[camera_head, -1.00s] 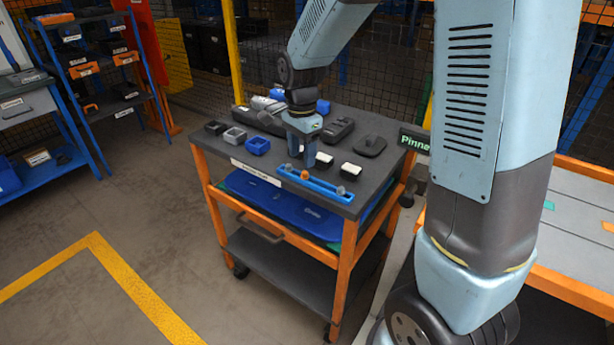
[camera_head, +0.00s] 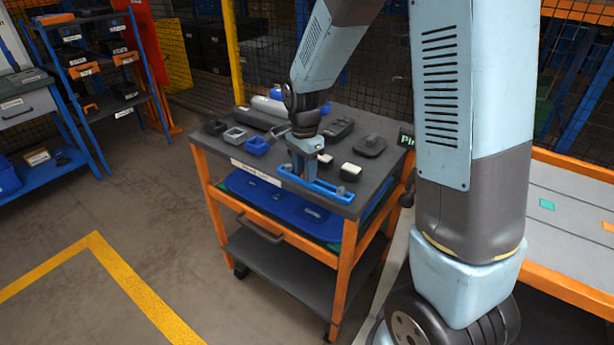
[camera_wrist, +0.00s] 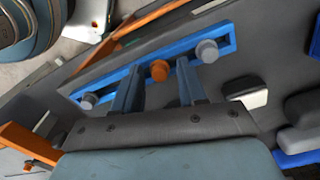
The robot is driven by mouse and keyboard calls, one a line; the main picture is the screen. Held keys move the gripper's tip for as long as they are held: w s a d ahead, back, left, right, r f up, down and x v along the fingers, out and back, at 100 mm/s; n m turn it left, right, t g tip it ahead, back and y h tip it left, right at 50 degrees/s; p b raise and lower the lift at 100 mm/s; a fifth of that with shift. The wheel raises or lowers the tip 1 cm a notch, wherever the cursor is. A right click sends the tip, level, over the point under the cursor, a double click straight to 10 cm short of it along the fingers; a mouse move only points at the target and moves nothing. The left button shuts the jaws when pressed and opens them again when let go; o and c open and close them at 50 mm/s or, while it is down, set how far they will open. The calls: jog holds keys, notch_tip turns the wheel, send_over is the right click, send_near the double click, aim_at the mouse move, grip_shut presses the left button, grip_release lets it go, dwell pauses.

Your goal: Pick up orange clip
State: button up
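The orange clip (camera_wrist: 159,70) sits on the blue rail (camera_wrist: 222,32), between two grey clips. In the wrist view my gripper (camera_wrist: 158,80) is open, with one finger on each side of the orange clip and a gap on both sides. In the head view my gripper (camera_head: 303,172) is down at the middle of the blue rail (camera_head: 325,188) and hides the orange clip. A grey clip (camera_wrist: 207,50) stands right of it and another grey clip (camera_wrist: 88,101) stands left of it in the wrist view.
The rail lies along the front edge of a dark cart top (camera_head: 225,150). Behind it are a blue bin (camera_head: 257,146), a grey bin (camera_head: 234,135), a white-topped block (camera_head: 351,171) and a dark flat item (camera_head: 370,145). A sign stands at the cart's right corner.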

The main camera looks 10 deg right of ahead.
grip_shut()
dwell(0.3)
dwell(0.3)
jog(key=shift+r, duration=0.55)
jog(key=r, duration=0.2)
jog(key=shift+s+r, duration=0.2)
jog(key=shift+r, duration=0.1)
jog(key=s+a+r, duration=0.1)
jog(key=s+r, duration=0.8)
jog(key=s, duration=0.4)
jog(key=shift+s+a+r, duration=0.15)
jog(key=shift+s+a, duration=0.05)
jog(key=shift+s, duration=0.1)
